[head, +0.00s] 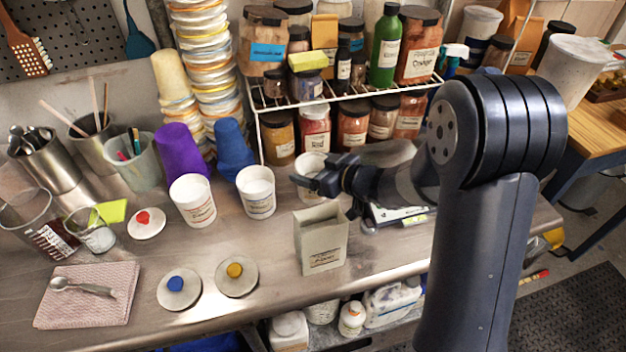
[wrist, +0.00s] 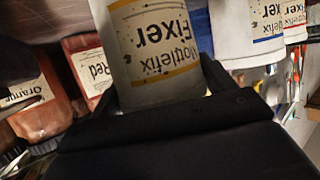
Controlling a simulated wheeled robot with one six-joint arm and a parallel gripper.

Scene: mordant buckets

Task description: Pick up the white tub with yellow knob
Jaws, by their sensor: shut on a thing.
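My gripper (head: 316,181) is shut on a white tub (head: 311,163) toward the back of the steel counter. In the wrist view this tub (wrist: 155,45) fills the space between the fingers. Its label reads "Mottlefix Fixer" and has a yellow band. No knob shows on the tub. A round pale lid with a yellow knob (head: 235,271) lies apart on the counter near the front. The tub's lower part is hidden by my gripper in the head view, and I cannot tell whether it touches the counter.
Two similar white tubs (head: 193,202) (head: 256,191) stand to the left. Lids with a blue knob (head: 178,287) and red knob (head: 146,222) lie flat. A grey box (head: 320,240) stands in front of my gripper. A jar rack (head: 345,95) is behind.

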